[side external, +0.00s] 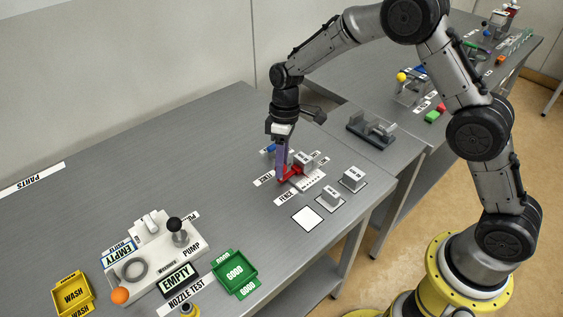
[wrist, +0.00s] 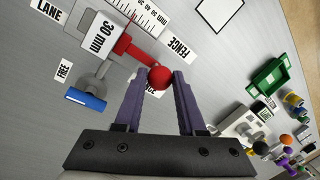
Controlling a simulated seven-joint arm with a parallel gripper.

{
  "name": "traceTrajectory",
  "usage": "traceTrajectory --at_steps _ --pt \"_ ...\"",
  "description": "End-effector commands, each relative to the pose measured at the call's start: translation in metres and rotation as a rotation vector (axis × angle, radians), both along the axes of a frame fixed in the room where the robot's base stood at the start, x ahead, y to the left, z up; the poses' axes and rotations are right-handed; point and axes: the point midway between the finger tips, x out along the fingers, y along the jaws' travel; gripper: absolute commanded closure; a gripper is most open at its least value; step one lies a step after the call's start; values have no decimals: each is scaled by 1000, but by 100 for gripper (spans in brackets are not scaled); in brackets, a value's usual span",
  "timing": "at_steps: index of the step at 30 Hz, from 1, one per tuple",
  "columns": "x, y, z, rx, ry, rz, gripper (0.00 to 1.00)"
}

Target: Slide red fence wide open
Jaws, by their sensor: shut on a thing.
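The red fence (side external: 291,173) lies on the grey bench beside a white printed scale and the FENCE label. In the wrist view the red fence (wrist: 135,48) is a bar ending in a round red knob. My gripper (wrist: 160,80) has its purple fingers on either side of that knob and is shut on it. In the side view my gripper (side external: 281,176) points down at the fence and partly hides it.
A blue-handled grey lever (wrist: 86,99) is beside the block, near the FREE label. Two grey blocks (side external: 330,197) (side external: 352,179) and a white square (side external: 307,217) lie right of the scale. The pump station (side external: 155,250) and green tray (side external: 235,272) are at lower left, across bare bench.

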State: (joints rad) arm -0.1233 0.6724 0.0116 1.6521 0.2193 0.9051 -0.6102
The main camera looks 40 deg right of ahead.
Motion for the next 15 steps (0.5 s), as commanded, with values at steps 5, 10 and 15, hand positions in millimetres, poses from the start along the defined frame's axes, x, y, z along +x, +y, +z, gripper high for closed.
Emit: traceTrajectory --at_steps 5,10,15 --pt "0 0 1 1 -1 0 100" --pt "0 0 1 1 -1 1 100" --pt "0 16 1 1 -1 4 100"
